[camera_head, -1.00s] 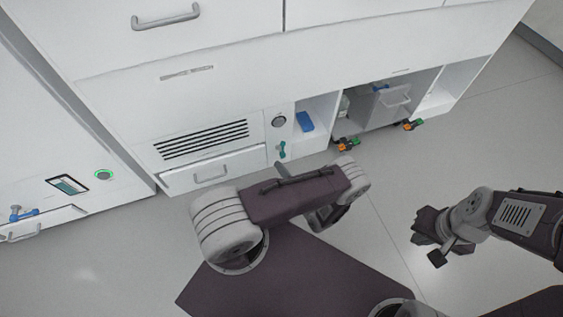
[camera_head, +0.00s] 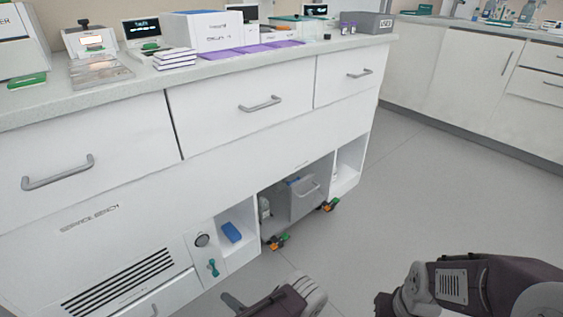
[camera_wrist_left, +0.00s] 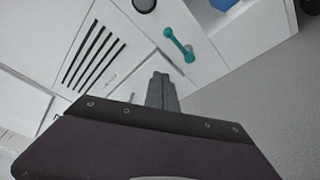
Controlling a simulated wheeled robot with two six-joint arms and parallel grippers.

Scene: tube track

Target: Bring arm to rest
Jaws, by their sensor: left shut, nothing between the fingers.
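My left gripper (camera_wrist_left: 162,92) shows in the left wrist view as grey fingers held together, empty, in front of the white cabinet front. In the head view only part of my left arm shows at the bottom edge, and its fingers cannot be made out. My right arm comes in from the lower right of the head view. A dark part at its wrist end (camera_head: 384,304) is cut by the bottom edge, so its jaw state cannot be told.
The white bench (camera_head: 240,160) fills the left and middle. It has a teal handle (camera_head: 212,267), a blue object (camera_head: 231,232) in a cubby and a wheeled cart (camera_head: 303,196) underneath. Instruments stand on its top. Grey floor (camera_head: 450,190) is clear to the right.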

